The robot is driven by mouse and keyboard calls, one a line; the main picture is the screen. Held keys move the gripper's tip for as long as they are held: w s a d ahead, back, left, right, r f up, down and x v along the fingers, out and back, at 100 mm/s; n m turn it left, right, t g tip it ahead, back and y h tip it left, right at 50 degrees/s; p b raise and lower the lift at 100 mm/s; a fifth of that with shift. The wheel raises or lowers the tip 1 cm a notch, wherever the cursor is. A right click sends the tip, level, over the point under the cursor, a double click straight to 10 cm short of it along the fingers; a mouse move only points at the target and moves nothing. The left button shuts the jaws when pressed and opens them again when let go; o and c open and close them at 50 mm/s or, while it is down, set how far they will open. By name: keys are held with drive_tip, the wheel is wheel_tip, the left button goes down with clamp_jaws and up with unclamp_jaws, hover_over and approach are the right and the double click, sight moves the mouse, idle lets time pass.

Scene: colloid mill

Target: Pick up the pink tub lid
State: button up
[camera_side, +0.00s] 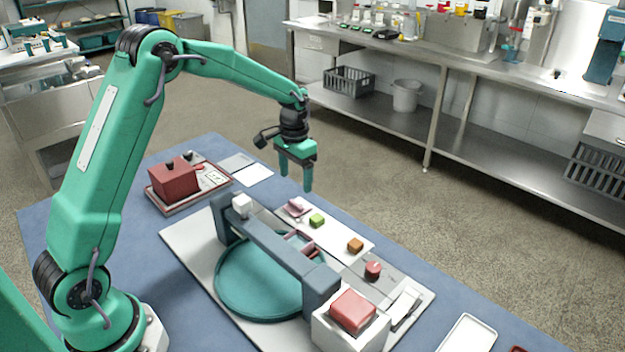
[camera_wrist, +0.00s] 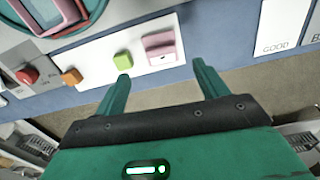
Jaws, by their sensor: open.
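A small pink piece with a raised bar, which looks like the pink tub lid (camera_side: 296,208), lies at the far end of a white strip. In the wrist view the pink lid (camera_wrist: 160,45) shows just beyond the fingertips, between their lines. My gripper (camera_side: 296,178) is open and empty, pointing down above the table, a little higher than the lid and apart from it. In the wrist view both fingers of my gripper (camera_wrist: 161,73) are spread with nothing between them.
A green block (camera_side: 316,220) and an orange block (camera_side: 355,244) share the white strip. A red button (camera_side: 373,269) sits farther along. A blue-grey bridge (camera_side: 275,252) spans a teal disc (camera_side: 240,285). A red box (camera_side: 174,180) stands on a tray at left.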

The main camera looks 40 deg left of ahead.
sight(297, 203)
drive_tip(key=shift+f, duration=1.35)
drive_tip(key=shift+w+f, duration=0.1)
drive_tip(key=shift+f, duration=2.5)
drive_tip(key=c, duration=0.9)
